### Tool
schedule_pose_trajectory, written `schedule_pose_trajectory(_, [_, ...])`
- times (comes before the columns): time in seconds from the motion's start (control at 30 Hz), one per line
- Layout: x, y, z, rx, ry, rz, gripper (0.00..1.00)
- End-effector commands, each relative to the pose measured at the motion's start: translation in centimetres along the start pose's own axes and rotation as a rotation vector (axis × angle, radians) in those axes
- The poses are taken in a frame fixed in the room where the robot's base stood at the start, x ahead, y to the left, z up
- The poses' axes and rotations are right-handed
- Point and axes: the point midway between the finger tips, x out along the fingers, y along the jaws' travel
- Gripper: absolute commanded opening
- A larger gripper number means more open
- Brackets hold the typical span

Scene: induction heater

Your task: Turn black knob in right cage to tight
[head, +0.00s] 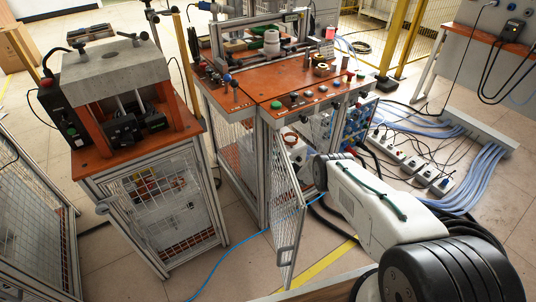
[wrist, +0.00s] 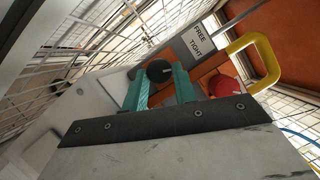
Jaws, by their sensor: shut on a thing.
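The black knob (wrist: 159,70) shows in the wrist view, between the two teal fingertips of my gripper (wrist: 159,78). My gripper is shut on it. A label reading FREE and TIGHT (wrist: 199,42) is beside the knob; I cannot make out a pointer mark on the knob. In the head view, the right cage (head: 238,165) stands under an orange worktop with its mesh door (head: 287,215) swung open. My arm reaches in behind that door, and my gripper and the knob are hidden there.
In the wrist view, a red round part (wrist: 225,88) and a yellow handle (wrist: 262,62) are close to the right finger. Mesh walls (wrist: 85,45) enclose the space at left. In the head view, a left cage (head: 160,205) stands apart, and cables (head: 480,175) cover the floor at right.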

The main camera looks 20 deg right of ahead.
Motion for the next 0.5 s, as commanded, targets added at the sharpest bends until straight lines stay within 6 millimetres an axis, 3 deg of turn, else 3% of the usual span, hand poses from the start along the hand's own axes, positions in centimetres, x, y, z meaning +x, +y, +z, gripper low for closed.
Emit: schedule_pose_trajectory(0.5, [-0.07, 0.61, 0.11, 0.311, 0.001, -0.126, 0.05])
